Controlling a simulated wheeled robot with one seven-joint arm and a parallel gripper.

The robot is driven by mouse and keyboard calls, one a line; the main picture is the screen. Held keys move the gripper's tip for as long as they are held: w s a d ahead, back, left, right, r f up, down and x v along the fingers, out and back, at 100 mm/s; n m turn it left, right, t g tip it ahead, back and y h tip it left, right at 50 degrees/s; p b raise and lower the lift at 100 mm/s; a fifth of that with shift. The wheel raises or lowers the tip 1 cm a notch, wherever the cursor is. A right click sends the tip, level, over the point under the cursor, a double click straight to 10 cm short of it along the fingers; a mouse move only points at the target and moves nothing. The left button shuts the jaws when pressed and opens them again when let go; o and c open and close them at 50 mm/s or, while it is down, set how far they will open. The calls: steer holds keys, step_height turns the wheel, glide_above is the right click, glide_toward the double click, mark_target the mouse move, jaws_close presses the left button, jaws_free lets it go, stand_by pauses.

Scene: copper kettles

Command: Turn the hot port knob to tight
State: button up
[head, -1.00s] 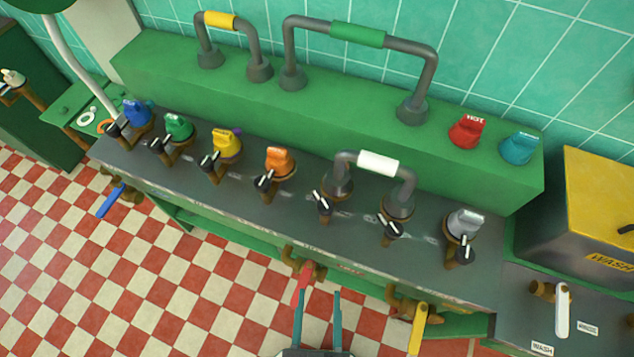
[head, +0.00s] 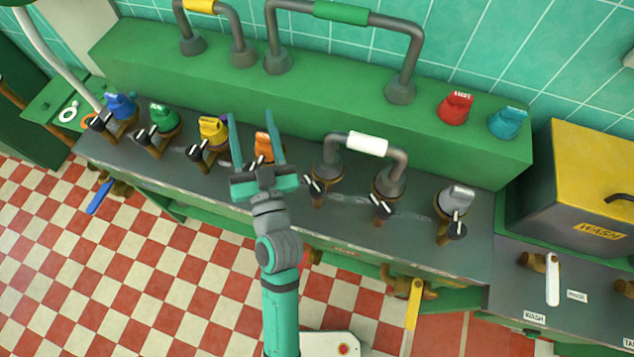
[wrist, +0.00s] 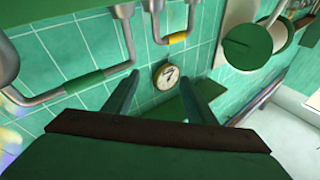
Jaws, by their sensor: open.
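The hot port knob (head: 456,107) is red, with "HOT" lettered on top. It sits near the right end of the green raised ledge (head: 300,105) in the head view, beside a teal knob (head: 507,122). My gripper (head: 250,117) is open and empty, with two teal fingers. In the head view it shows over the counter, in front of the orange knob (head: 263,145), well to the left of the red knob. The wrist view shows my fingers (wrist: 158,82) apart with nothing between them. The red knob is not in the wrist view.
Blue, green, yellow and grey knobs (head: 456,198) line the dark counter. A white-gripped handle (head: 367,144) stands between my gripper and the grey knob. A green-gripped handle (head: 341,12) rises from the ledge. A yellow-lidded wash box (head: 580,190) is at the right.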

steer(key=w+a+r+n+g+y, duration=0.2)
steer(key=a+r+n+y, duration=0.35)
steer(key=r, duration=0.25)
steer(key=w+a+r+n+g+y, duration=0.1)
steer(key=a+r+n+g+y, duration=0.1)
steer(key=a+r+n+y, duration=0.35)
step_height(320, 180, up, 4)
steer(key=s+a+n+g+y, duration=0.2)
steer(key=n+g, duration=0.3)
steer(key=n, duration=0.2)
steer(key=n+g+h, duration=1.1)
steer(key=h, duration=0.7)
glide_above(317, 188)
step_height(317, 188, down, 21)
step_height(317, 188, down, 10)
steer(key=shift+r, duration=0.1)
